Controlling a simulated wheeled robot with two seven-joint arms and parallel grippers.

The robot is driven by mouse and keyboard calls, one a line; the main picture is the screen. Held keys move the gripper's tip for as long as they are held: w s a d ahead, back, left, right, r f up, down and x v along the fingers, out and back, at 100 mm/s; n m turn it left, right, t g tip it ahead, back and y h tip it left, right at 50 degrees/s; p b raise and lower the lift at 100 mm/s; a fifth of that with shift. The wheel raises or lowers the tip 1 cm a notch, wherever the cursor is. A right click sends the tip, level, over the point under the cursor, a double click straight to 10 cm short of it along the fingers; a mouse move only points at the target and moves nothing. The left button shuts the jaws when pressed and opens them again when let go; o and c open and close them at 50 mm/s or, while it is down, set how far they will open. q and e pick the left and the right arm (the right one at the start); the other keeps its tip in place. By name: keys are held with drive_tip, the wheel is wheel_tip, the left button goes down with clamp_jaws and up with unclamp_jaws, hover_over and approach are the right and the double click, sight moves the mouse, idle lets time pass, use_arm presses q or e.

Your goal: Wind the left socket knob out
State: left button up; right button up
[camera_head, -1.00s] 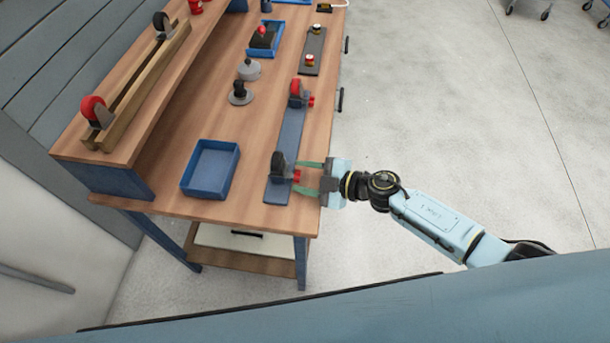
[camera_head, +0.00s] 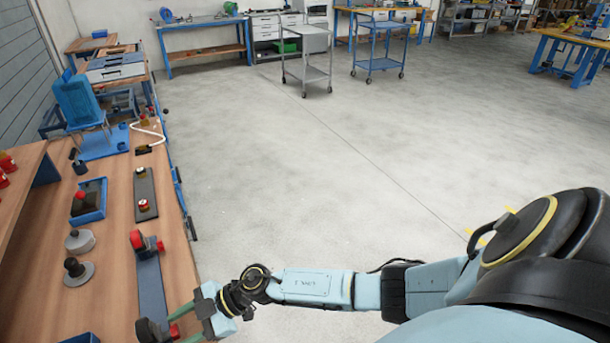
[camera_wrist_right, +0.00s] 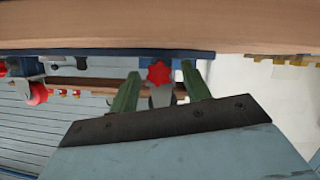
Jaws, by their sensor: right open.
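A narrow blue-grey plate (camera_head: 151,287) on the bench carries two dark sockets, each with a red knob on its right side. The far socket (camera_head: 137,240) has a red top and its knob (camera_head: 159,245) is in clear view. The near socket (camera_head: 147,331) is partly cut off by the bottom edge, with its knob (camera_head: 174,331) beside my right gripper (camera_head: 186,325). In the wrist view, the right gripper's green fingers (camera_wrist_right: 160,78) are open, one on each side of the red star-shaped knob (camera_wrist_right: 158,72), with gaps visible. My left gripper is not in view.
A dark strip with buttons (camera_head: 145,187), a blue tray with a dark block (camera_head: 88,201) and two round grey-based parts (camera_head: 79,240) (camera_head: 77,272) stand on the bench. A wooden shelf (camera_head: 20,180) rises at left.

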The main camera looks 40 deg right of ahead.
drive_tip(key=shift+w+f+m+g+b, duration=0.1)
drive_tip(key=shift+w+m+g+b, duration=0.05)
drive_tip(key=shift+m+g+b, duration=0.45)
drive_tip(key=p+v, duration=0.2)
drive_tip(key=v, duration=1.1)
drive_tip(key=w+d+f+m+t+h+b, duration=0.1)
drive_tip(key=d+f+m+t+h+b, duration=0.15)
drive_tip(key=f, duration=0.45)
drive_tip(key=w+d+f+m+t+h+b, duration=0.1)
drive_tip(key=d+f+m+t+h+b, duration=0.2)
drive_tip(key=f, duration=0.5)
drive_tip(key=s+d+f+m+h+b, duration=0.1)
drive_tip(key=s+d+f, duration=0.3)
drive_tip(key=f, duration=0.5)
drive_tip(key=s+d+f+m+h+b, duration=0.1)
drive_tip(key=s+d+f+m+h, duration=0.2)
drive_tip(key=f, duration=0.6)
drive_tip(key=shift+s+d+h, duration=0.55)
drive_tip(key=shift+s+d, duration=0.15)
drive_tip(key=shift+s, duration=0.6)
drive_tip(key=shift+m, duration=0.25)
